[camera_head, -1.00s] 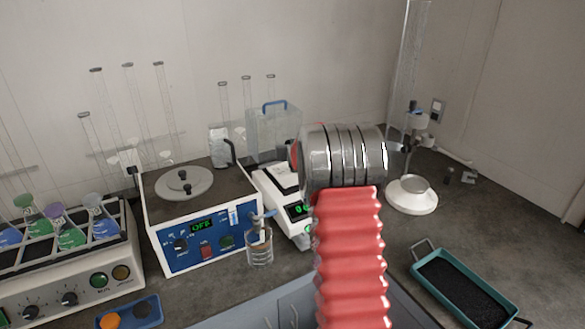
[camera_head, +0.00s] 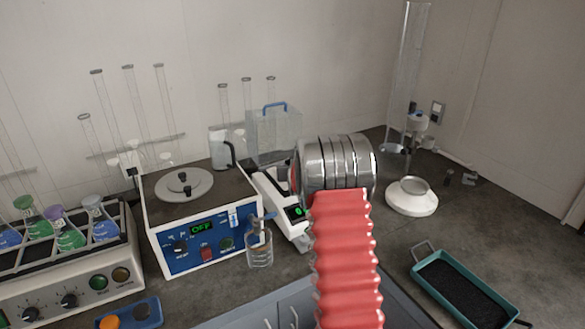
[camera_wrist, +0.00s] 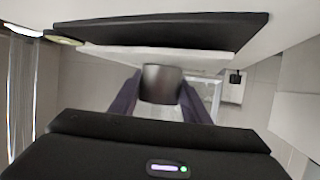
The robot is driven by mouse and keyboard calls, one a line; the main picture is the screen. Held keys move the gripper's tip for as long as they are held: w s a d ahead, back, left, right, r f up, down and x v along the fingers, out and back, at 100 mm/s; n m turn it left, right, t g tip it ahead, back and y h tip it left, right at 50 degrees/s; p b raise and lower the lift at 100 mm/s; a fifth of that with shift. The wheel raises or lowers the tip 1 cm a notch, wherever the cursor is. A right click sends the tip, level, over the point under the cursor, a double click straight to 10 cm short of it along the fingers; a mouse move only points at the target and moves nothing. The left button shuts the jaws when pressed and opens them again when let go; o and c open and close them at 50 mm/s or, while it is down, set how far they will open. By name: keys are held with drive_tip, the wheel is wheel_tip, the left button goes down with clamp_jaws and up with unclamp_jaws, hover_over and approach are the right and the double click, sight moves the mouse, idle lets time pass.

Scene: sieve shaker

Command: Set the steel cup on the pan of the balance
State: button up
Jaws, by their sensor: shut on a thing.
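The steel cup (camera_wrist: 161,84) shows dark grey in the wrist view, held between the two dark fingers of my gripper (camera_wrist: 160,92), which is shut on it. In the head view the cup and my gripper are hidden behind my own arm. The white balance (camera_head: 296,226) stands on the bench in the middle of the head view, with a small green display on its front. My arm covers its right side, and I cannot make out its pan.
A blue-fronted device reading OFF (camera_head: 203,249) stands left of the balance, with a glass beaker (camera_head: 259,250) at its front corner. A clear box with a blue handle (camera_head: 273,135) is behind. A white round stand (camera_head: 411,197) and a teal tray (camera_head: 485,307) are at right.

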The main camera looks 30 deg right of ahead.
drive_tip(key=o, duration=1.1)
drive_tip(key=shift+r, duration=0.1)
drive_tip(key=shift+v, duration=6)
